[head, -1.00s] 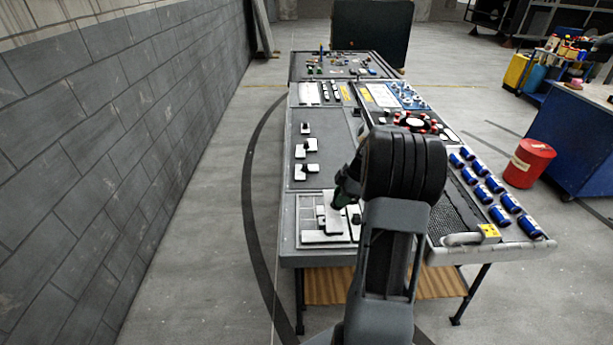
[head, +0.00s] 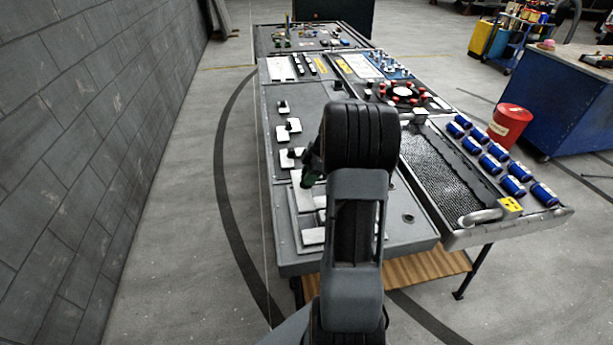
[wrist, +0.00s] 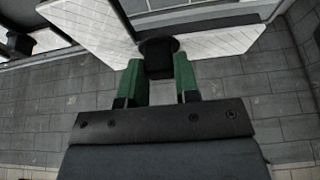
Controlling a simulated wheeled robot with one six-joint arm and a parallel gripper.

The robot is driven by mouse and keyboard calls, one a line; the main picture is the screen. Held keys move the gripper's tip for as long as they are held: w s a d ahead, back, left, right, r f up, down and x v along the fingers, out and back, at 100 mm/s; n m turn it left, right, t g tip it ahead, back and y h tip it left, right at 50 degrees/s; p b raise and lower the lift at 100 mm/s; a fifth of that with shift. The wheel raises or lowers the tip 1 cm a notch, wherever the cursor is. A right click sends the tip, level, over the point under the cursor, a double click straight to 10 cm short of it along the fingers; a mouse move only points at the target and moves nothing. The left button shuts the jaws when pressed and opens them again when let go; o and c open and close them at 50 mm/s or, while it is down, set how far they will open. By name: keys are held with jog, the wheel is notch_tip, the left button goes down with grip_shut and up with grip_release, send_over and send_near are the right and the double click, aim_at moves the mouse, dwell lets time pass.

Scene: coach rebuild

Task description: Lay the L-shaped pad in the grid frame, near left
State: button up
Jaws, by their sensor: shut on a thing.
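In the wrist view, my gripper (wrist: 158,75) has its two green fingers shut on the black knob of the white L-shaped pad (wrist: 98,24). The pad's two arms spread out left and right beyond the fingers. In the head view, my gripper (head: 311,176) shows beside my dark arm, over the grid frame (head: 284,240) at the table's near left. My arm hides much of the frame and the held pad there. White pieces lie in the visible part of the frame. I cannot tell whether the held pad touches the frame.
Several white pads with black knobs (head: 289,130) lie on the grey panel beyond the frame. A black mesh tray (head: 445,175) and several blue cans (head: 491,164) are to the right. A red bucket (head: 509,126) stands on the floor. A brick wall (head: 90,140) is at left.

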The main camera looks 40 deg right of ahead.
jog(key=shift+f+b, duration=1.2)
jog(key=shift+f, duration=1.5)
jog(key=shift+s+d+b, duration=0.1)
jog(key=shift+d+b, duration=0.1)
jog(key=shift+b, duration=0.1)
jog(key=shift+f+b, duration=1.15)
jog(key=shift+b, duration=0.75)
dwell(0.6)
jog(key=o, duration=1)
jog(key=shift+r, duration=0.15)
jog(key=shift+r+p, duration=0.45)
jog(key=shift+r, duration=0.4)
